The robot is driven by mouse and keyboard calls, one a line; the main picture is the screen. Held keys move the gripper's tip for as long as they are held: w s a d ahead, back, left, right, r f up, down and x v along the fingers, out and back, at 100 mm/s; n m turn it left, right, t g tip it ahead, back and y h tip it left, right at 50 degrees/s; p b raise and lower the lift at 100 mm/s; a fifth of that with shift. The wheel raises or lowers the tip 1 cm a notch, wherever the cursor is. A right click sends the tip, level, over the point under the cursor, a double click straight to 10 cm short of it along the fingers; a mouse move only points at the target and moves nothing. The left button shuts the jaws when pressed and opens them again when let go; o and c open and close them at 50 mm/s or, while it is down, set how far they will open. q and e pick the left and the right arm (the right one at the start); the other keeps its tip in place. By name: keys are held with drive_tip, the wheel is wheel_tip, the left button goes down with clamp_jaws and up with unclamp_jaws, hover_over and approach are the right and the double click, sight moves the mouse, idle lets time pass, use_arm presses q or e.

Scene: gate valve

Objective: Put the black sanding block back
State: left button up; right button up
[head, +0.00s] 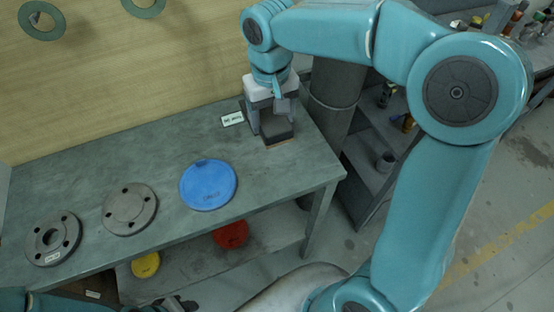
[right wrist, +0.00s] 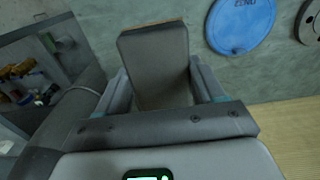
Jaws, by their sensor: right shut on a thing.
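My right gripper (head: 271,116) is over the right end of the grey bench (head: 168,155), shut on the black sanding block (head: 277,127). In the right wrist view the block (right wrist: 155,62) sits between the two fingers (right wrist: 155,98), its tan edge pointing away from the wrist. I cannot tell whether the block touches the bench top. A small white label (head: 232,119) lies on the bench just left of the gripper. My left gripper (head: 177,304) shows only partly at the bottom edge; its jaws are unclear.
A blue disc (head: 208,185) and two grey flanges (head: 130,209) (head: 53,238) lie on the bench. Red (head: 231,234) and yellow (head: 145,264) discs are on the shelf below. A dark column (head: 335,95) and shelving (head: 378,165) stand right of the bench.

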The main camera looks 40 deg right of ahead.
wheel_tip(320, 180, down, 11)
drive_tip(key=shift+w+r, duration=0.1)
drive_tip(key=shift+r, duration=0.05)
wheel_tip(320, 180, down, 4)
drive_tip(key=shift+f+p, duration=0.15)
drive_tip(key=shift+p, duration=0.15)
drive_tip(key=shift+f, duration=0.4)
drive_tip(key=shift+r, duration=0.1)
drive_tip(key=o, duration=1)
drive_tip(key=shift+f, duration=0.2)
